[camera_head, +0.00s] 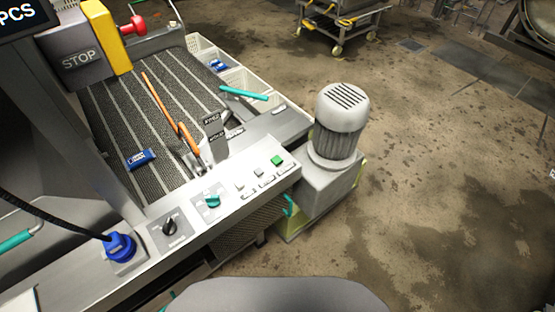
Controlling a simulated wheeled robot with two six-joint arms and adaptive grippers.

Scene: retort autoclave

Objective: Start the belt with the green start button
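The green start button (277,161) is on the sloped grey control panel (225,212), at the panel's right end near the motor. It is a small square green button in line with two pale buttons, one nearer (258,173) and one farther to the left (239,186). Nothing covers it. The belt (115,115) is dark and ribbed with pale lines, behind the panel. A single frame does not show whether the belt is running. Neither of my grippers is in view.
The panel also has a teal knob (212,200), a black knob (169,227) and a blue plug (121,246) with cable. A red mushroom button (134,25) sits by the STOP box. A grey motor (340,125) stands right of the panel. The floor at right is open.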

